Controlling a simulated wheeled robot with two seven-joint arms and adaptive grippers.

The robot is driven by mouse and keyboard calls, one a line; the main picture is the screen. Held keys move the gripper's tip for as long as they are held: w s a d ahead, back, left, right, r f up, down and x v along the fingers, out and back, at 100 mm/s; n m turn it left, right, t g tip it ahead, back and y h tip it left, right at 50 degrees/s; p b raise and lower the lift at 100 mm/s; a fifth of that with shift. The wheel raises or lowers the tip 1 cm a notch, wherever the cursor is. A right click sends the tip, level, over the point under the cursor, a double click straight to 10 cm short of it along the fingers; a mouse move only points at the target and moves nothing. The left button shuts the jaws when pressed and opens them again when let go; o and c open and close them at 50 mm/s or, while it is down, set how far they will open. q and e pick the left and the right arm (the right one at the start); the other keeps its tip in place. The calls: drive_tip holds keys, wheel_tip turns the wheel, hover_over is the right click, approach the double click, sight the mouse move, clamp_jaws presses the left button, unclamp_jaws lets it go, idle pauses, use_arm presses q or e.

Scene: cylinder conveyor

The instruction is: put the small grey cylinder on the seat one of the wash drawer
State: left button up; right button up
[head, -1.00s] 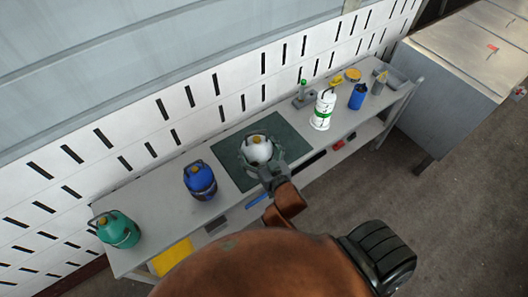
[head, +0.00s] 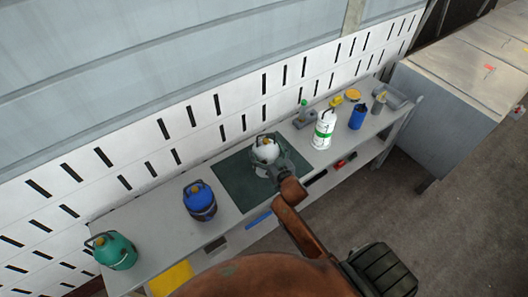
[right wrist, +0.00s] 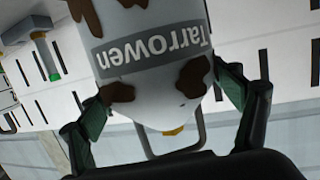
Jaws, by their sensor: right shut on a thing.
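My right gripper (head: 278,172) is shut on a pale grey-white cylinder (head: 266,149) with a yellow top fitting, over the dark green mat (head: 238,190) on the bench. In the right wrist view the cylinder (right wrist: 150,75) shows upside down, with brown stains and a grey "Tarrowen" band. The fingers (right wrist: 165,110) are on both its sides, and a handle shows by the yellow fitting. The cylinder appears raised above the mat. I cannot make out a wash drawer or its seat one. My left gripper is not in view.
On the bench (head: 140,215) stand a green cylinder (head: 115,251), a blue one (head: 200,201), a white one with a green band (head: 324,130) and a small blue container (head: 357,117). A slotted white wall (head: 150,135) is behind. A grey cabinet (head: 440,115) is at the right.

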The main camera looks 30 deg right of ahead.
drive_tip(key=shift+w+d+f+b, duration=0.1)
drive_tip(key=shift+w+d+f, duration=0.1)
drive_tip(key=shift+f, duration=0.5)
drive_tip(key=shift+w+d+f+b, duration=0.1)
drive_tip(key=shift+w+f, duration=0.1)
drive_tip(key=shift+f, duration=0.45)
drive_tip(key=shift+w+d+f+b, duration=0.1)
drive_tip(key=shift+w+f, duration=0.1)
drive_tip(key=shift+f, duration=0.6)
drive_tip(key=o, duration=1.6)
drive_tip(key=shift+f, duration=0.35)
drive_tip(key=o, duration=0.4)
drive_tip(key=shift+s, duration=0.1)
drive_tip(key=shift+r, duration=0.1)
